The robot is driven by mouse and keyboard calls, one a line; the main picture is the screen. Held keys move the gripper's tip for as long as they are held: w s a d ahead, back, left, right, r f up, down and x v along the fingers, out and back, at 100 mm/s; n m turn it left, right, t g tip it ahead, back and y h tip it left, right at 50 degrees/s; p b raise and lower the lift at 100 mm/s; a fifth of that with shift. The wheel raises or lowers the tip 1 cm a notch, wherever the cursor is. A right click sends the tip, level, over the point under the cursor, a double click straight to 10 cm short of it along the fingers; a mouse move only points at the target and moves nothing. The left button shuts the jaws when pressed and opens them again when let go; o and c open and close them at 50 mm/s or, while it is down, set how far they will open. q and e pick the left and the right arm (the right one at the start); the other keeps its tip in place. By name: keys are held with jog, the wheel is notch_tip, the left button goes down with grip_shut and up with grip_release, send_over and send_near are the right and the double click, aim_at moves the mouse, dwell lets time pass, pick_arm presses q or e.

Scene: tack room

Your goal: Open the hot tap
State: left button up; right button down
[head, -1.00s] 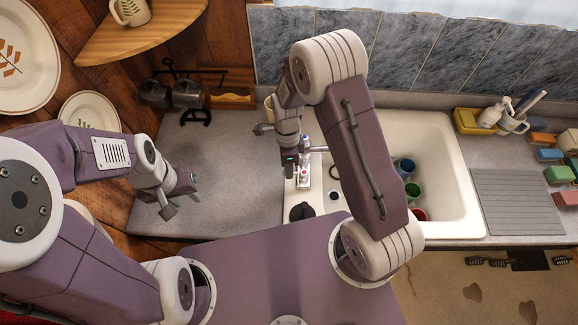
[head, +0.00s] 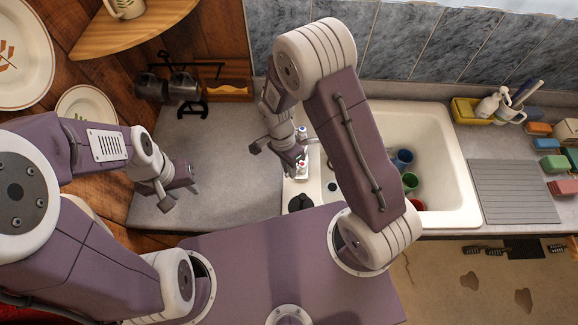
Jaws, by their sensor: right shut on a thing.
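The hot tap, with a red-marked top (head: 302,165), stands on the left rim of the white sink (head: 440,175) in the head view. A blue-marked tap (head: 302,131) stands just behind it. My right gripper (head: 297,166) is at the hot tap, tilted, its fingers shut on the tap's handle. The gripper and wrist cover much of the taps and spout, so how far the handle is turned cannot be told. My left gripper (head: 183,195) is apart from the taps, over the grey counter on the left, with its fingers apart and nothing between them.
Several coloured cups (head: 403,160) lie in the sink. A ribbed grey drainboard (head: 515,192) is to its right, with a yellow caddy (head: 466,111) behind. A rack with dark mugs (head: 185,88) stands at the back left. The left counter (head: 225,160) is mostly clear.

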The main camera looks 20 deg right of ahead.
jog(key=shift+s, duration=0.15)
dwell(0.3)
jog(key=c, duration=1.5)
grip_release()
jog(key=shift+o, duration=0.2)
jog(key=shift+r, duration=0.1)
notch_tip(320, 180, up, 9)
jog(key=w+b, duration=0.1)
jog(key=shift+w+a, duration=0.35)
jog(key=shift+a, duration=0.1)
